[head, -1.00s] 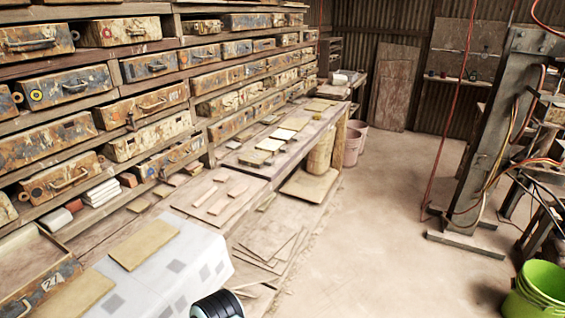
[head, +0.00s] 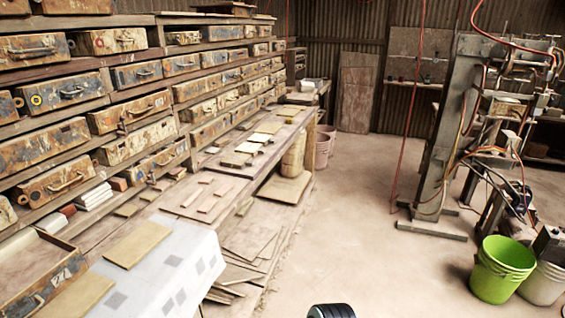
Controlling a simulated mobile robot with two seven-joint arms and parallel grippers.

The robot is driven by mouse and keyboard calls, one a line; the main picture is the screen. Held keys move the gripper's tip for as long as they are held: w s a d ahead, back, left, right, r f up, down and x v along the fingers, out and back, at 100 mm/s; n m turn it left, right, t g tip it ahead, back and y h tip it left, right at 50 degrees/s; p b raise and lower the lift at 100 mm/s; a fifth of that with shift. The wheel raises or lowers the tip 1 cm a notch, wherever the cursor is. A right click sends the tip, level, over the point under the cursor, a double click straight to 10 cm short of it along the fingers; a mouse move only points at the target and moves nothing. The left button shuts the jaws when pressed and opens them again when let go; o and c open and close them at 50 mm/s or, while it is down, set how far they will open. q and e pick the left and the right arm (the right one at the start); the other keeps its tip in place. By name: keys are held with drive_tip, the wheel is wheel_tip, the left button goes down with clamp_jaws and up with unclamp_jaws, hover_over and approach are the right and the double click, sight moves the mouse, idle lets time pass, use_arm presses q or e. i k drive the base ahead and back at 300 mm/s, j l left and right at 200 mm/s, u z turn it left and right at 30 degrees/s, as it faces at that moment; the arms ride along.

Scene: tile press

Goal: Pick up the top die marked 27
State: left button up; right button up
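Neither gripper is in view. A dark rounded part with a pale blue band, apparently part of my arm, shows at the bottom edge. An open drawer (head: 28,262) at the lower left carries a white number on its front that looks like 27. I cannot make out a die inside it. Beside it, a white cloth with grey squares (head: 182,265) covers the near bench. Two flat tan boards (head: 138,244) lie at the cloth's left side, one beyond the other. I cannot tell whether either is a die, and no number shows on them.
Shelves of worn metal drawers (head: 42,143) line the left wall. A long low bench (head: 268,157) with flat pieces runs away from me. A tall metal press (head: 440,140) stands at the right, with a green bucket (head: 500,272) in front. The middle floor is clear.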

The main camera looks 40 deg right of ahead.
sight(238, 161)
drive_tip(key=i+l+z, duration=0.1)
drive_tip(key=l+z, duration=0.25)
drive_tip(key=i+l+z, duration=0.15)
drive_tip(key=z, duration=0.25)
drive_tip(key=i+l, duration=0.9)
drive_tip(key=i, duration=0.15)
drive_tip(key=i+l, duration=0.9)
drive_tip(key=i, duration=0.15)
